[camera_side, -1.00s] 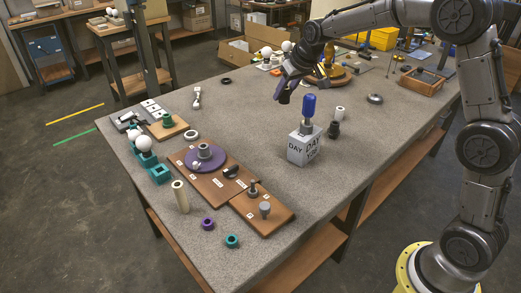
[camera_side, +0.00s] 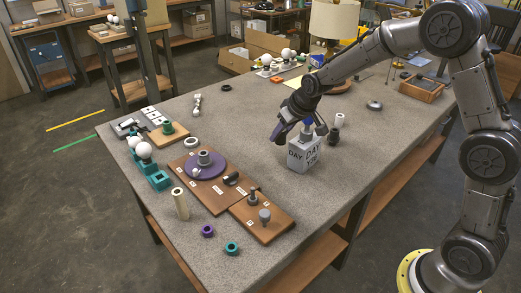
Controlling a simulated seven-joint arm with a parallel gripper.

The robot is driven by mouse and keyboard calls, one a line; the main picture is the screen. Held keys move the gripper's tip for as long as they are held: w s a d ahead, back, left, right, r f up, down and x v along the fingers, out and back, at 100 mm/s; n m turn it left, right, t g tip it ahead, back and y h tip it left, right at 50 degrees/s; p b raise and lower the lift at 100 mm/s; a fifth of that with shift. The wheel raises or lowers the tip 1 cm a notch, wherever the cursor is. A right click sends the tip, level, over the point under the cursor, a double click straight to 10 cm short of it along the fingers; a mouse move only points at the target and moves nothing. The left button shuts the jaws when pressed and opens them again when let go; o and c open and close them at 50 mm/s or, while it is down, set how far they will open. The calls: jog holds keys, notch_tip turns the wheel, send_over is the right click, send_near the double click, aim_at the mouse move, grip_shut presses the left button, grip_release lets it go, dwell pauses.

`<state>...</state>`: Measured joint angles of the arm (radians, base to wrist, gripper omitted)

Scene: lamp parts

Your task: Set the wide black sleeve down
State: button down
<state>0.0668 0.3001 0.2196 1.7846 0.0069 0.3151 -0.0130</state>
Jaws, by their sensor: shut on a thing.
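My gripper (camera_side: 279,133) is low over the middle of the grey table, just left of the white DAY block (camera_side: 302,154). It is shut on the wide black sleeve, which is small, dark and mostly hidden among the dark fingers, so its outline is hard to make out. I cannot tell whether the sleeve touches the table.
A blue-handled tool (camera_side: 308,124) stands at the block, partly behind my gripper. A dark part (camera_side: 333,136) and a pale cylinder (camera_side: 339,120) stand right of it. Brown boards (camera_side: 215,193) with parts lie left. The table between boards and gripper is clear.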

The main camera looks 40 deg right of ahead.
jog(key=w+f, duration=0.4)
jog(key=w, duration=0.1)
jog(key=w+f, duration=0.2)
jog(key=w, duration=0.1)
jog(key=shift+w+d+f, duration=0.15)
jog(key=shift+d+f, duration=0.1)
jog(key=shift+f, duration=0.05)
jog(key=shift+w+f, duration=0.5)
jog(key=shift+f, duration=0.05)
jog(key=shift+w+f, duration=0.1)
jog(key=shift+f, duration=1.55)
jog(key=shift+f, duration=0.15)
jog(key=shift+c, duration=2.4)
grip_release()
